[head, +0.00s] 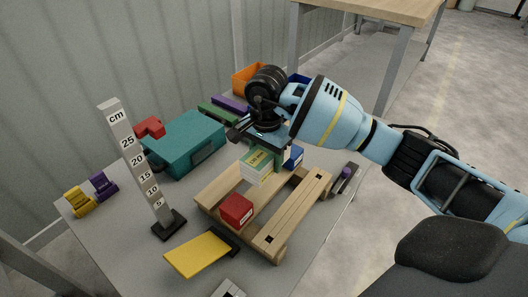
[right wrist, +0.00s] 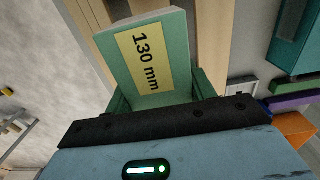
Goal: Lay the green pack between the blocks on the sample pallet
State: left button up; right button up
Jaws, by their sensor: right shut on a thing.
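The green pack (head: 257,166) has a yellow label reading 130 mm, also legible in the right wrist view (right wrist: 152,55). My right gripper (head: 268,142) is shut on it from above. The pack is over the wooden sample pallet (head: 297,205), between the red block (head: 236,209) at the near side and the blue block (head: 293,156) at the far side. Both blocks sit on the pallet. I cannot tell whether the pack touches the pallet. The gripper hides part of the pack and the blue block. My left gripper is not in view.
A height post marked in cm (head: 138,165) stands left of the pallet. A teal case (head: 187,143) with a red piece (head: 150,127) lies behind it. A yellow plate (head: 198,254) is in front. Orange (head: 250,77) and purple (head: 230,103) items are at the back.

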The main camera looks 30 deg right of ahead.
aim_at(266, 186)
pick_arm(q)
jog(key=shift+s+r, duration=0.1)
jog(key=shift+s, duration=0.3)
pick_arm(e)
jog(key=shift+r, duration=0.1)
